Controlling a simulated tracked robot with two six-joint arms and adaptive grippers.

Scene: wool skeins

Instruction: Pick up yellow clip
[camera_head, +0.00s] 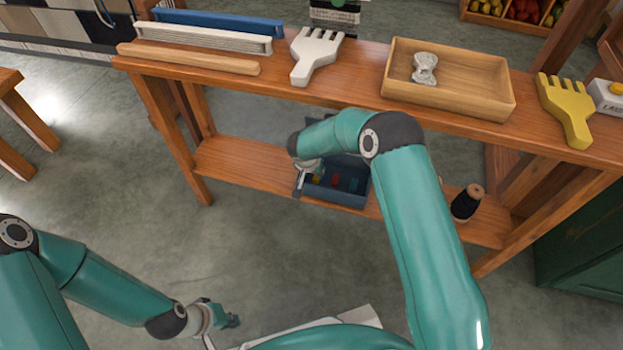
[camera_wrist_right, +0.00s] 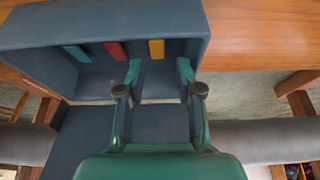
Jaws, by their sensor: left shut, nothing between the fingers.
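The yellow clip (camera_wrist_right: 156,49) is on the inner wall of a dark blue box (camera_wrist_right: 40,30), in the right wrist view. A red clip (camera_wrist_right: 116,50) and a teal clip (camera_wrist_right: 77,53) are beside it to the left. My right gripper (camera_wrist_right: 158,72) is open and empty at the box, its fingertips just below the yellow clip in the picture, apart from it. In the head view the box (camera_head: 345,196) sits on the lower shelf, partly hidden by my right arm. My left gripper (camera_head: 232,320) is shut and empty, low over the floor.
The wooden table (camera_head: 360,75) has an upper top and a lower shelf (camera_head: 240,160). On top are a white fork-like comb (camera_head: 315,52), a wooden tray (camera_head: 450,85) and a yellow comb (camera_head: 567,105). A black thread spool (camera_head: 466,203) stands right of the box.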

